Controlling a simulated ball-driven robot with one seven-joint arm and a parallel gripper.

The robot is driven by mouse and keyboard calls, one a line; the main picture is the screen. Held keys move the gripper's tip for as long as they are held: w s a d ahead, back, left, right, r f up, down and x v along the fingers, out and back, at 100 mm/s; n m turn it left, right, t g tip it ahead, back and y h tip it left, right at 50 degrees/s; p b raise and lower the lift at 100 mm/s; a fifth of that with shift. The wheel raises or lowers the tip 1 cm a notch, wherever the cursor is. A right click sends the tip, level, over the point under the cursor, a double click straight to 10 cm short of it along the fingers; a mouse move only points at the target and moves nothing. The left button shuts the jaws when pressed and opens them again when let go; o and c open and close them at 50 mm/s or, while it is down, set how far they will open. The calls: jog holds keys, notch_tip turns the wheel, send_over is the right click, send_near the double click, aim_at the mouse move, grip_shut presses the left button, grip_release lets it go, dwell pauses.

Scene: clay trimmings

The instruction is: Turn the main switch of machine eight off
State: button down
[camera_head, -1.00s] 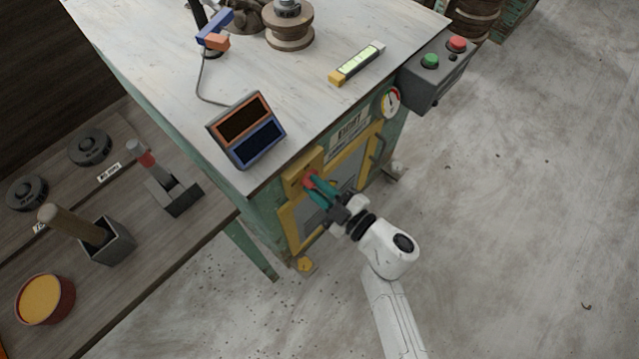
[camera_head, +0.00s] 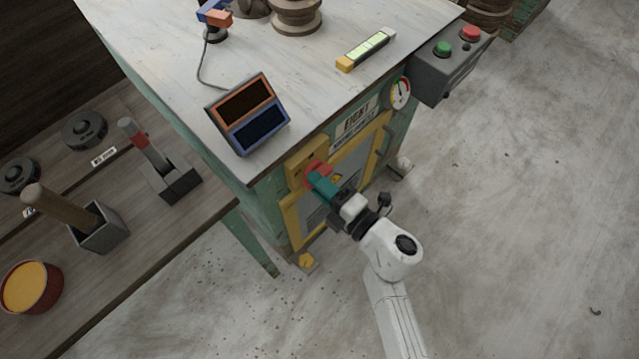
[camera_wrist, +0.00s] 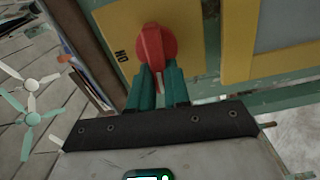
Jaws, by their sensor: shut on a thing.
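Machine eight is the green cabinet with the "EIGHT" sign (camera_head: 357,117) on its front. Its main switch is a red rotary knob (camera_head: 314,169) on a yellow plate (camera_head: 294,172) at the front's upper left. My gripper (camera_head: 323,184) has its teal fingers shut on the knob. In the wrist view the red knob (camera_wrist: 155,46) sits at the tips of the fingers (camera_wrist: 160,84), which partly cover its lower end. The plate's "ON" label (camera_wrist: 121,56) shows left of the knob, the lettering turned over. The rest of the plate's lettering is hidden or unclear.
A gauge (camera_head: 400,92) and a grey box with green and red buttons (camera_head: 447,66) are on the machine's right. A two-panel display (camera_head: 248,115) stands on its top. A bench (camera_head: 150,235) with tools is at left. The floor at right is clear.

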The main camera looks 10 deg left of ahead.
jog(key=shift+f+n, duration=0.2)
jog(key=shift+n, duration=0.4)
jog(key=c, duration=1.1)
grip_release()
jog(key=v, duration=1)
jog(key=shift+s+d+p, duration=0.3)
jog(key=shift+p, duration=0.1)
